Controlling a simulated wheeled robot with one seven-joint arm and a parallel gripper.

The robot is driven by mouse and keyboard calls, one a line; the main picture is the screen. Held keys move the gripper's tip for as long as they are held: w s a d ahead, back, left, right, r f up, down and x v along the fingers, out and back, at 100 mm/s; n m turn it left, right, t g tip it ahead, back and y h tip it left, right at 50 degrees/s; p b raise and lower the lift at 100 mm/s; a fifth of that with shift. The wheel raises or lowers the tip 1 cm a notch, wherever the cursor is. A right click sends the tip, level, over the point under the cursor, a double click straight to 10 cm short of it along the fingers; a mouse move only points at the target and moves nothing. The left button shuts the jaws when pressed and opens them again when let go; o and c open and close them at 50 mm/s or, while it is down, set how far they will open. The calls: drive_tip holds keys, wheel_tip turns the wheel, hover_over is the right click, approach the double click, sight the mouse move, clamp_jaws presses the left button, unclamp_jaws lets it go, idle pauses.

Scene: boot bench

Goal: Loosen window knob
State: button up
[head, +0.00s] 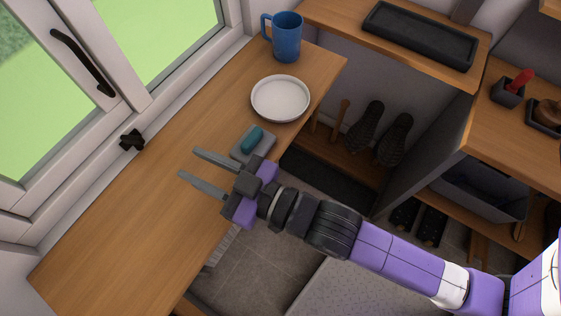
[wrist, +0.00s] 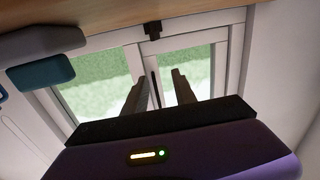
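The window knob (head: 132,141) is a small black cross-shaped knob low on the white window frame, by the bench's back edge. In the wrist view the knob (wrist: 153,31) shows upside down near the top, below the wooden edge. My gripper (head: 187,164) is open and empty above the bench, to the right of the knob and apart from it. Its two grey fingers point left toward the window. In the wrist view the fingers of my gripper (wrist: 161,88) stand apart with nothing between them.
A grey dish with a teal block (head: 252,139) lies just beyond my gripper. A white plate (head: 280,99) and blue mug (head: 287,38) stand farther back. A black window handle (head: 83,62) is above the knob. The bench's (head: 110,240) near left part is clear.

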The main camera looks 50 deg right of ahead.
drive_tip(key=s+d+f+h+b, duration=0.1)
drive_tip(key=s+d+f+b, duration=0.1)
drive_tip(key=s, duration=0.4)
drive_tip(key=s+d+f+m+h+b, duration=0.1)
drive_tip(key=s+d+f+b, duration=0.2)
drive_tip(key=s, duration=0.4)
drive_tip(key=shift+d+f+m, duration=0.3)
drive_tip(key=shift+d+f, duration=0.4)
drive_tip(key=shift+d, duration=0.1)
